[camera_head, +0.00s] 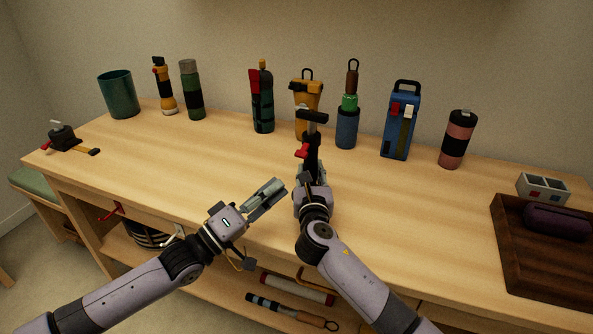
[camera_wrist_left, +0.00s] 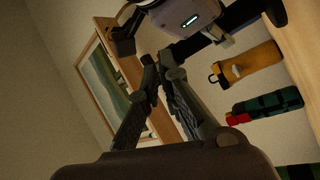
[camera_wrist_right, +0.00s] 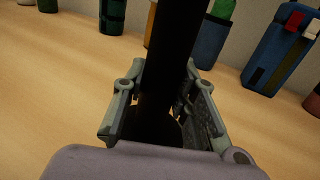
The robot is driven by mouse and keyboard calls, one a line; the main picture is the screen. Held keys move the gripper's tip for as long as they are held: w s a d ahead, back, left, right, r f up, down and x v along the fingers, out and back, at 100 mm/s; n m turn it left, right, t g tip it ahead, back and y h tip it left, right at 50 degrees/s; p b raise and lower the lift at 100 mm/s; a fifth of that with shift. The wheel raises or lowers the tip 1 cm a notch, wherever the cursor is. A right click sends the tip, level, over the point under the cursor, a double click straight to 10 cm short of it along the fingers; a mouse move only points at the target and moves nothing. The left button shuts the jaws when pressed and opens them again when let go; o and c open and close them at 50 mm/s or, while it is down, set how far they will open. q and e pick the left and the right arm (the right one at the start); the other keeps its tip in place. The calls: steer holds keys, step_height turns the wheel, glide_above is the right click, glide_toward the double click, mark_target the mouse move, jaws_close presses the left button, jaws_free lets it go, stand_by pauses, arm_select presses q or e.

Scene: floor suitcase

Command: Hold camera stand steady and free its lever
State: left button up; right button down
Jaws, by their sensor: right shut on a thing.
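The camera stand (camera_head: 313,140) is black with a flat top plate and stands upright near the middle of the table. Its red lever (camera_head: 302,152) sticks out to the left, below the plate. My right gripper (camera_head: 312,180) is shut on the stand's post, low down. In the right wrist view the dark post (camera_wrist_right: 168,75) rises between the fingers, and the lever cannot be made out. My left gripper (camera_head: 268,198) is empty, to the left and front of the stand, apart from the lever. Its fingertips (camera_wrist_left: 157,65) meet in the left wrist view.
Bottles and flasks line the back, including a yellow one (camera_head: 303,92) behind the stand and a blue one (camera_head: 400,122). A black clamp-like tool (camera_head: 64,138) lies far left. A dark wooden tray (camera_head: 510,250) is at right.

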mark_target(303, 150)
arm_select(q)
steer(key=m, duration=0.6)
steer(key=shift+w+d+r+g, duration=0.15)
steer(key=shift+d+r+g, duration=0.2)
steer(key=shift+d+g, duration=0.05)
jaws_close()
steer(key=s+n+t+y, duration=0.1)
steer(key=n+y, duration=0.2)
steer(key=n, duration=0.8)
steer(key=s+n+t+y, duration=0.1)
steer(key=n+y, duration=0.2)
steer(key=n, duration=0.9)
steer(key=s+n+t+y, duration=0.1)
steer(key=n+y, duration=0.2)
steer(key=n, duration=0.8)
steer(key=shift+s+a+r+n, duration=0.15)
steer(key=shift+a+n, duration=0.1)
steer(key=shift+n, duration=0.15)
steer(key=x, duration=1)
